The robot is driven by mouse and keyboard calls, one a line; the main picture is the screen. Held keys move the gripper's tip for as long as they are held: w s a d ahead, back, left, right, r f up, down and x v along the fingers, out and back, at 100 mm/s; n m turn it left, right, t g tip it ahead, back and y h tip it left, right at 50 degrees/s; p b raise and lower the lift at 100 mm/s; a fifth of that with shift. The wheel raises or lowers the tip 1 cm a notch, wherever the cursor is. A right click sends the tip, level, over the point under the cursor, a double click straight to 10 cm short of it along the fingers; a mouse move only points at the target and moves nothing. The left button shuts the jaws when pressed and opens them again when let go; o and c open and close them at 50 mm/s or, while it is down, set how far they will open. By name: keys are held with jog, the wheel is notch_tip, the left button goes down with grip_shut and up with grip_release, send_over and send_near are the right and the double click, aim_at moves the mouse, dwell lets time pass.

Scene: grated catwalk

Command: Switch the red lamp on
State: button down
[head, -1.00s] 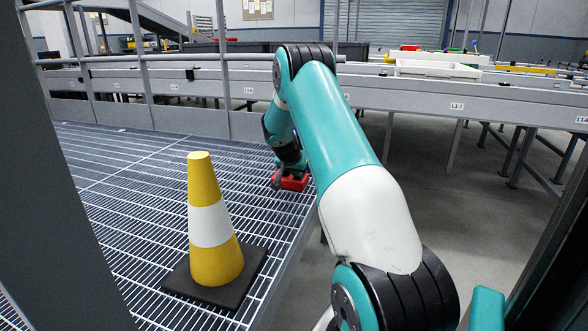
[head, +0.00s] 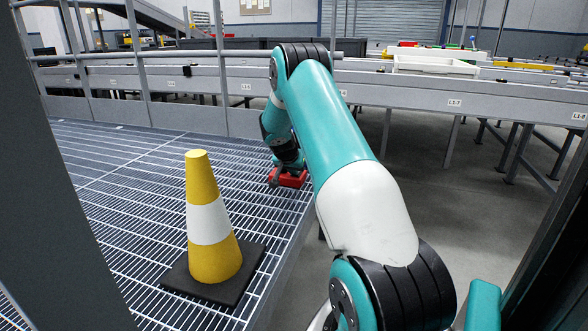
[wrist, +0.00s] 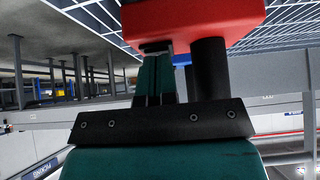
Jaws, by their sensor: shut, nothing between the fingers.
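The red lamp (head: 292,179) sits on the grating near its right edge, beyond the cone, and shows as a small red block partly covered by my arm. In the wrist view a red block, its base (wrist: 185,18), fills the top centre. A dark upright cylinder (wrist: 208,65) stands against it; I cannot tell whether it belongs to the lamp. My gripper (wrist: 155,50) is shut and empty, its fingertips close under the red base. I cannot tell whether they touch it. A small blue patch (wrist: 181,59) shows beside the fingers. No lit part is visible.
A yellow and white cone (head: 210,220) on a black base stands on the grating, left of my arm. A grey railing (head: 140,60) and a conveyor (head: 440,92) run behind. The grating drops off at its right edge to a lower floor.

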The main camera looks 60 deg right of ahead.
jog(key=shift+r+p, duration=0.3)
jog(key=shift+r, duration=0.25)
jog(key=shift+a+r, duration=0.15)
jog(key=s+a+r+p, duration=0.2)
jog(key=a+r+p, duration=0.2)
jog(key=a, duration=0.3)
jog(key=shift+a+r+p, duration=0.2)
jog(key=shift+r+p, duration=0.1)
jog(key=shift+r, duration=0.6)
jog(key=shift+s, duration=0.1)
